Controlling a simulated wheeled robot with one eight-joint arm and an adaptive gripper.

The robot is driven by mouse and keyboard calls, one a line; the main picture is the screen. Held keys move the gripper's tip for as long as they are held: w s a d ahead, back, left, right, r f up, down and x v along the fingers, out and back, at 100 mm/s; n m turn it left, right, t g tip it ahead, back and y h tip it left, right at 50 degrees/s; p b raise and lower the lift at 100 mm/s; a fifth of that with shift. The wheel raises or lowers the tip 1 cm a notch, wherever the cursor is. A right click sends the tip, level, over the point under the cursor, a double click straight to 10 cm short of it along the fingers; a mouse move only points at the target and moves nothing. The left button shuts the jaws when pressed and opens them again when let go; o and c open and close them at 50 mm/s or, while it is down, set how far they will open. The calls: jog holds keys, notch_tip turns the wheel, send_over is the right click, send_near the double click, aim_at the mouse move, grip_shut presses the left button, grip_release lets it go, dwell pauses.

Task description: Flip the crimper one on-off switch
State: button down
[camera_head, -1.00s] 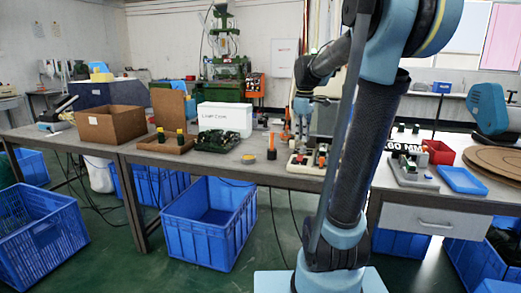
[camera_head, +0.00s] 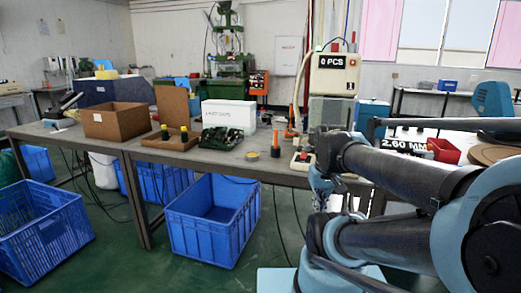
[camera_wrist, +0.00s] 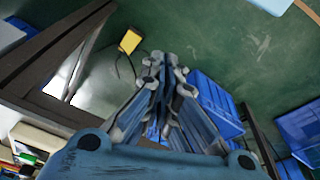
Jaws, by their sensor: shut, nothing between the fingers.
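A beige bench machine with a "0 PCS" display (camera_head: 333,78) stands at the back of the table, right of centre in the head view; I take it to be the crimper, but no label shows this. I cannot make out its on-off switch. My gripper (camera_head: 321,198) hangs in front of the table's front edge, below the tabletop and apart from the machine. In the wrist view my gripper (camera_wrist: 167,68) points toward the green floor, its fingers together and empty. My arm hides the table area to the right of the machine's base.
The table (camera_head: 225,158) carries a cardboard box (camera_head: 117,120), a white box (camera_head: 228,113), a green coiled item (camera_head: 220,139) and orange-handled tools (camera_head: 291,124). A blue crate (camera_head: 213,220) stands on the floor. A yellow object with a cable (camera_wrist: 130,41) lies on the floor in the wrist view.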

jog(key=c, duration=2.3)
grip_release()
jog(key=shift+s+f+m, duration=0.4)
jog(key=shift+s+f, duration=0.4)
jog(key=shift+f, duration=0.25)
jog(key=o, duration=0.9)
jog(key=shift+m, duration=0.4)
jog(key=w+r, duration=0.1)
jog(key=r, duration=0.1)
jog(key=w+r, duration=0.3)
jog(key=r, duration=0.1)
jog(key=shift+w+r, duration=0.2)
jog(key=shift+w, duration=0.2)
jog(key=shift+o, duration=0.2)
notch_tip(320, 180, up, 17)
jog(key=m+g, duration=0.2)
jog(key=m, duration=0.1)
send_over(303, 157)
notch_tip(303, 157, down, 17)
jog(key=shift+w+r, duration=0.1)
